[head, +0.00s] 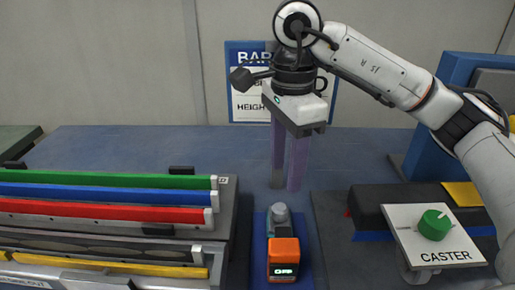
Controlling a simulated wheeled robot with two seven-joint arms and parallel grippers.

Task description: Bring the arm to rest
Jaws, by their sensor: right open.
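My right arm comes in from the right and reaches across the upper middle of the head view. Its right gripper (288,183) points down, with two purple fingers apart and nothing visible between them. It is over the back part of the blue table (350,150), behind the orange device. Whether the fingertips touch the table I cannot tell. My left gripper is out of view.
An orange device (283,250) reading "OFF" stands front centre. Green, blue, red and yellow bars lie in a rack (228,205) at left. A "CASTER" plate (405,220) with a green knob (434,225) is at right. A blue sign (233,58) hangs behind my arm.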

